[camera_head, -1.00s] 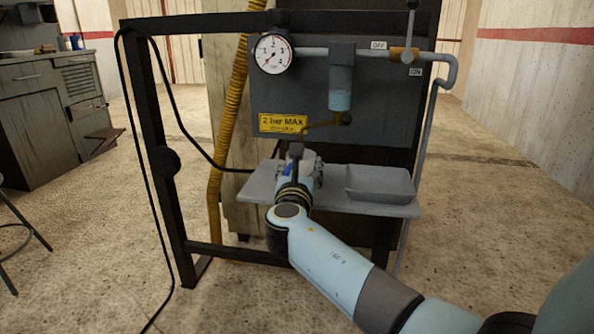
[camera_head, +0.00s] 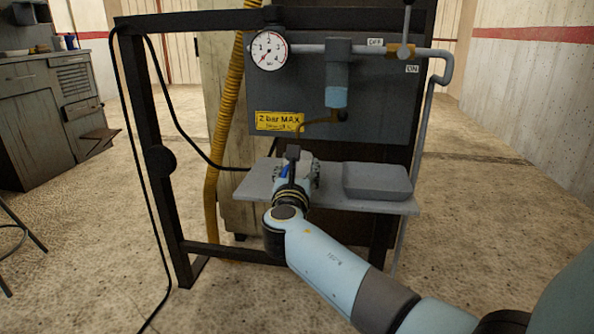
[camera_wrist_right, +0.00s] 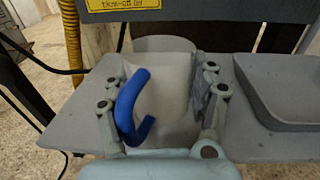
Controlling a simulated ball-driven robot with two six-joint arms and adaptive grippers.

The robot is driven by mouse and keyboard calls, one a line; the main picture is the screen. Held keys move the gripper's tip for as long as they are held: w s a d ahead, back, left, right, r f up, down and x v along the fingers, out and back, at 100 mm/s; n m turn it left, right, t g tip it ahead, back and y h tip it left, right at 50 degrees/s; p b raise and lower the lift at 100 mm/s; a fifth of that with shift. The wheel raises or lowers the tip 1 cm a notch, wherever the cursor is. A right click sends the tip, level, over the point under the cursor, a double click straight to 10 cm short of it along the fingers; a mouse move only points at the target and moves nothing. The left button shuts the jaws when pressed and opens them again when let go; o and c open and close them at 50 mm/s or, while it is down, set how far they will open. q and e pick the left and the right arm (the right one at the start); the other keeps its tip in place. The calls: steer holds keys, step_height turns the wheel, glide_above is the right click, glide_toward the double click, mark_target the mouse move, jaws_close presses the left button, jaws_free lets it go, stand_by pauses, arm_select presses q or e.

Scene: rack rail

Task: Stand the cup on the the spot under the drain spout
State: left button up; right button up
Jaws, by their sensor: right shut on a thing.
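The cup is pale with a blue handle. It shows at the shelf in the head view (camera_head: 308,168), partly hidden by my right gripper (camera_head: 294,172), and large in the right wrist view (camera_wrist_right: 170,100). My right gripper (camera_wrist_right: 158,100) is shut on the cup, one finger on each side, with the blue handle near the left finger. I cannot tell whether the cup's base touches the shelf (camera_head: 258,184). My left gripper is out of view.
A grey tray (camera_head: 377,181) occupies the shelf's right side. A grey rounded shape (camera_wrist_right: 165,44) shows behind the cup. A black frame post (camera_head: 153,190), black cable and yellow hose (camera_head: 222,130) stand left. The gauge (camera_head: 269,50) and pipe are above.

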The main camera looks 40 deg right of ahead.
steer(key=o, duration=1.2)
steer(key=shift+o, duration=0.2)
